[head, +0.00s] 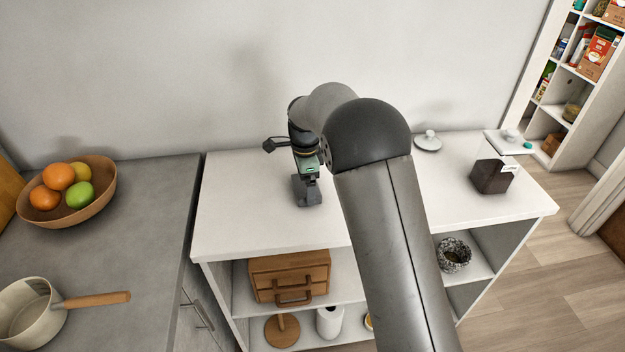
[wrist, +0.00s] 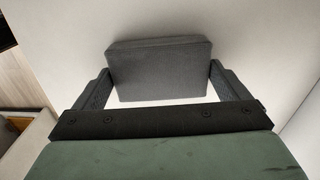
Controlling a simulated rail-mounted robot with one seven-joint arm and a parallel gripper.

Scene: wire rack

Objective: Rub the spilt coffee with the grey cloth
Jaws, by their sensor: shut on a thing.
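My gripper (head: 307,192) points down at the white top of the shelf unit (head: 245,215), left of my arm in the head view. In the wrist view, the grey cloth (wrist: 160,72) is a thick, dark grey block between the two fingers of my gripper (wrist: 160,82), which is shut on it. The cloth is at or close to the white top; I cannot tell whether it touches. No spilt coffee shows in either view. My arm hides part of the white top in the head view.
Left are a fruit bowl (head: 97,207) and a pot (head: 35,312) on a grey counter. The top left of my gripper is clear.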

